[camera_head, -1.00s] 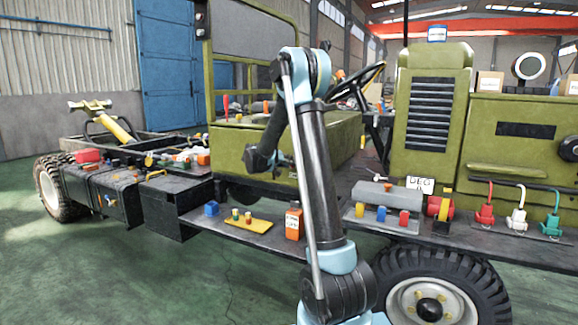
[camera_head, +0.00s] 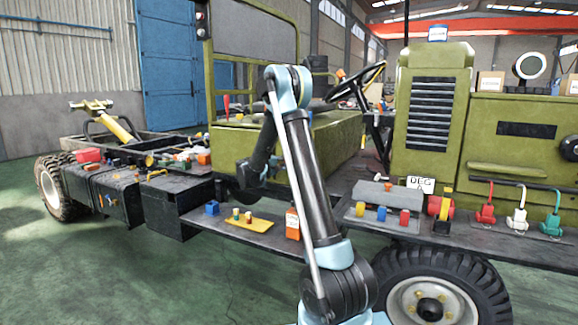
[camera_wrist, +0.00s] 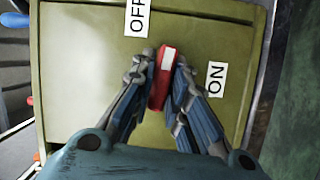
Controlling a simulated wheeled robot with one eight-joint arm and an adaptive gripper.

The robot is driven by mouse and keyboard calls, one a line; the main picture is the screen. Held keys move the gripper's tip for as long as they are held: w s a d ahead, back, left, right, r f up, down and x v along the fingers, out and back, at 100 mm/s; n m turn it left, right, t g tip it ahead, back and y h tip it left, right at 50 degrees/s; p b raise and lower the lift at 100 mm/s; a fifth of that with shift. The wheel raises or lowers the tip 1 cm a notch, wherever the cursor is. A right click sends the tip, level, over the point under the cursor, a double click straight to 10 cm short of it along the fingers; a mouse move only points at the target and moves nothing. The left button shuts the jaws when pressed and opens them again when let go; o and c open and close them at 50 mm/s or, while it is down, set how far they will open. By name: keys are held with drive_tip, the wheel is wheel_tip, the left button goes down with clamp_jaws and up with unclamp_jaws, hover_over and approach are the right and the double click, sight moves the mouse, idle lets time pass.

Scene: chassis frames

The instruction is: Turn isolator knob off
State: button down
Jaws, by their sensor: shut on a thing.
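The red isolator knob (camera_wrist: 162,79), with a pale mark near its upper end, sits on an olive panel (camera_wrist: 85,80) in the wrist view. My gripper (camera_wrist: 163,70) is shut on the knob, one finger on each side. A white OFF label (camera_wrist: 137,17) lies above and left of the knob, and a white ON label (camera_wrist: 215,79) lies to its right. The knob's long side runs nearly up and down in the picture, tilted slightly right at the top. In the head view I cannot make out the knob or my gripper.
The olive vehicle (camera_head: 433,120) fills the head view. Green floor (camera_head: 190,290) is clear in front.

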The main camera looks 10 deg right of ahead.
drive_tip(key=shift+a+f+n, duration=0.15)
drive_tip(key=shift+n, duration=0.45)
drive_tip(key=c, duration=1.6)
unclamp_jaws()
drive_tip(key=v, duration=1.1)
drive_tip(key=shift+s+a+f, duration=0.2)
drive_tip(key=shift+a+f, duration=0.2)
drive_tip(key=shift+d+h, duration=0.1)
drive_tip(key=shift+h, duration=0.2)
